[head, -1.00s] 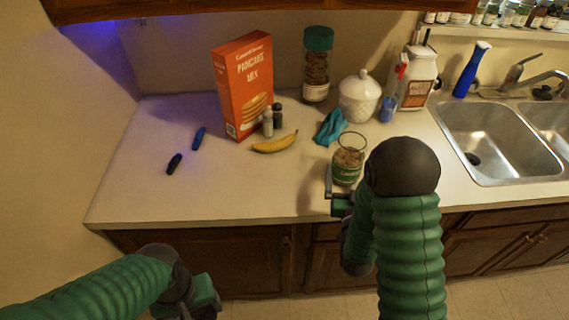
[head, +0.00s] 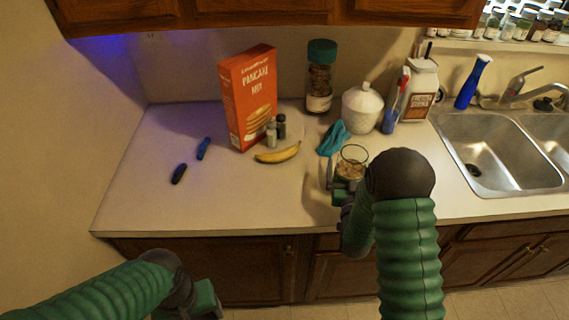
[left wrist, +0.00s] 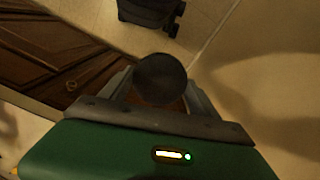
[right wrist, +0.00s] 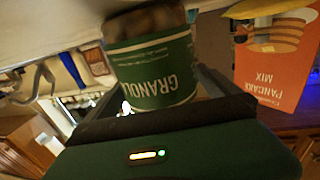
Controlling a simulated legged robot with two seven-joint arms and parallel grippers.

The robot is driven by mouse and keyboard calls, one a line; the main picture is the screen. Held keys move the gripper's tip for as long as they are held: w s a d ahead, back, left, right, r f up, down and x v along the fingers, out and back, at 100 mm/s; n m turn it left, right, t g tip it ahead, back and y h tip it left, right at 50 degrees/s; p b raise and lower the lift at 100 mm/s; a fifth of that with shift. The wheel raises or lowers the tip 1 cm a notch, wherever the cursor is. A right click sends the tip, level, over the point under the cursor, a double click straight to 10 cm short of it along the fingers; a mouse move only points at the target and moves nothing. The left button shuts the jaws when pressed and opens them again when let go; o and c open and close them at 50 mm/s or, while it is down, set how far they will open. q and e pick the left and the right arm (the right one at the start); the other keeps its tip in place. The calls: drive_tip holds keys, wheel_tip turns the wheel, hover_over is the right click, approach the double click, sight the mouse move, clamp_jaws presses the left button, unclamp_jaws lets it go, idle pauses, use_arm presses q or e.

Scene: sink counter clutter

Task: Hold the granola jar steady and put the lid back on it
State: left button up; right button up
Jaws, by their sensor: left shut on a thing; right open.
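The granola jar (head: 352,158) stands lidless on the counter, its glass rim and contents showing in the head view. Its green label (right wrist: 155,75) appears upside down in the right wrist view. My right gripper (head: 338,185) is open with its fingers around the jar's sides; the forearm hides part of the jar. My left gripper (head: 208,298) is low in front of the counter. It is shut on a dark round lid (left wrist: 160,78), seen in the left wrist view; the lid is not clear in the head view.
The pancake mix box (head: 248,95) is further left. The counter's front left is clear. The sink (head: 490,150) is at right.

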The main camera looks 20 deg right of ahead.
sight(355, 153)
drive_tip(key=c, duration=1.9)
drive_tip(key=shift+r, duration=0.1)
use_arm(q)
drive_tip(key=shift+r, duration=0.2)
use_arm(e)
wheel_tip(355, 153, up, 10)
drive_tip(key=shift+r, duration=0.1)
drive_tip(key=o, duration=1.3)
drive_tip(key=c, duration=1.4)
